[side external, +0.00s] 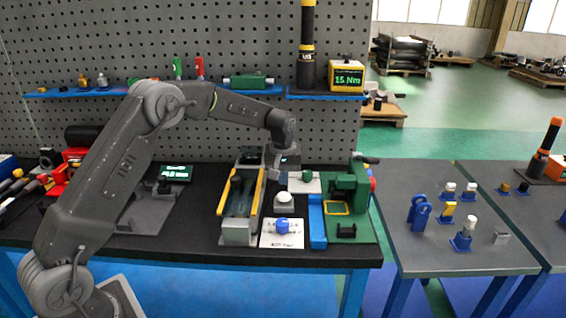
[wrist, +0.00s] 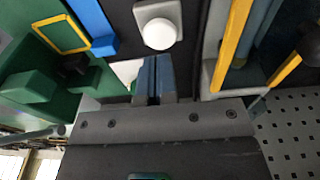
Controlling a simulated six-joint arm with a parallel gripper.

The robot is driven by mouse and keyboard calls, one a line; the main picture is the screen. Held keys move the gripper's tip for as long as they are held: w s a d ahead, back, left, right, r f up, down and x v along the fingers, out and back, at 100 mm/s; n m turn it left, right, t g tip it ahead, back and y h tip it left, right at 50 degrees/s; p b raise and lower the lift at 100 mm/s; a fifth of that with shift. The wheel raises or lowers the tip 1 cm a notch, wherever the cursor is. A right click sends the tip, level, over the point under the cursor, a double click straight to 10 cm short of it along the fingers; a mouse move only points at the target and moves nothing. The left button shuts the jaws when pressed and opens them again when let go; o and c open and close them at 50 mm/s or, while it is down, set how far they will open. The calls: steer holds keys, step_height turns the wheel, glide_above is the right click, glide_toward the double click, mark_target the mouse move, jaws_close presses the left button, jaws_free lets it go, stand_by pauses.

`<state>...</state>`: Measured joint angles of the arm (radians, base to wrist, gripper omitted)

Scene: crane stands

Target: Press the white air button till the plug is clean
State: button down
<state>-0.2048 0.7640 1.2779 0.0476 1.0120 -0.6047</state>
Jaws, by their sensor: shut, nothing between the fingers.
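The white round button (side external: 284,197) sits on a light grey block on the black bench. It also shows in the wrist view (wrist: 160,33), just beyond my fingertips. My gripper (side external: 279,177) is shut and empty, pointing down behind the button in the side view. In the wrist view my closed blue-grey fingers (wrist: 154,62) end close to the button's block, with a small gap between fingertips and button. I cannot tell which part is the plug; a trough fixture with yellow rails (side external: 257,192) stands left of the button, its inside partly dark.
A white plate with a blue knob (side external: 282,226) lies in front of the button. A blue bar (side external: 317,222) and a green fixture (side external: 350,190) stand to the right. A pegboard (side external: 240,60) with a blue shelf rises behind. The bench's front edge is close.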

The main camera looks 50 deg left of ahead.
mark_target(283, 196)
steer(key=shift+w+a+f, duration=0.15)
steer(key=shift+f, duration=2.15)
steer(key=shift+f, duration=1.25)
steer(key=shift+r, duration=0.15)
step_height(283, 196, up, 15)
steer(key=shift+s+d+r, duration=0.15)
steer(key=shift+s+d, duration=0.15)
steer(key=shift+d, duration=0.1)
